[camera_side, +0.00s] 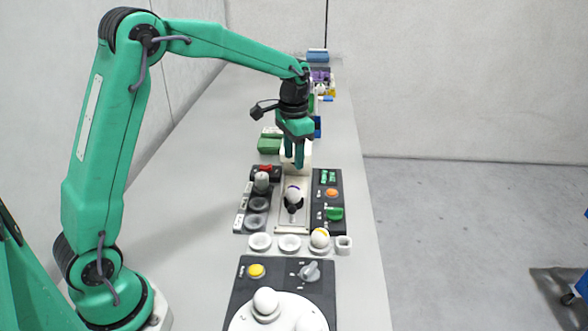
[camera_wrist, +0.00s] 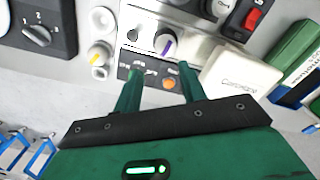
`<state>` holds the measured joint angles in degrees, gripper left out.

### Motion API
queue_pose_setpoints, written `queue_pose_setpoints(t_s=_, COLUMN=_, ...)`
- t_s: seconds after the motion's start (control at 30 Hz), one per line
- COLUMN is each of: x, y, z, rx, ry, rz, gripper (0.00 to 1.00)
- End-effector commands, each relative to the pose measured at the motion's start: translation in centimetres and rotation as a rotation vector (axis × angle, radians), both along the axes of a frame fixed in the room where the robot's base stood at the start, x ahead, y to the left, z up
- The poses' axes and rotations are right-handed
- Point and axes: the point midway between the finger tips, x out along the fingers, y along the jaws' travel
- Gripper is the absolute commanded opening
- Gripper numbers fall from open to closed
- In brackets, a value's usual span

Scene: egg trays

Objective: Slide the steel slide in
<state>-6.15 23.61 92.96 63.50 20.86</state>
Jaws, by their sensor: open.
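The steel slide (camera_side: 284,218) is a pale metal plate between two dark panels in the side view. An egg with a purple band (camera_side: 293,194) stands in a dark holder on it, and a small knob shows at its near end. In the wrist view the slide (camera_wrist: 196,52) lies beyond my fingertips, with the purple-banded egg (camera_wrist: 166,42) on it. A white housing (camera_wrist: 240,72) with lettering stands at its right end. My gripper (camera_side: 295,164) is open and empty, pointing down above the housing's area. In the wrist view its green fingers (camera_wrist: 160,72) stand apart with nothing between them.
White cups (camera_side: 260,241), a yellow-topped egg (camera_side: 320,237) and a dial panel (camera_side: 247,287) are nearer. A green box (camera_side: 269,146) stands behind.

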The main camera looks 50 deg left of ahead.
Motion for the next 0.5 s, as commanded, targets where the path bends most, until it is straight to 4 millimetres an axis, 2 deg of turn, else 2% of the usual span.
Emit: queue_pose_setpoints(t_s=0.5, x=-1.4, y=-1.5, z=-1.3, rx=0.0, ry=-0.001, rz=-0.775, gripper=0.41)
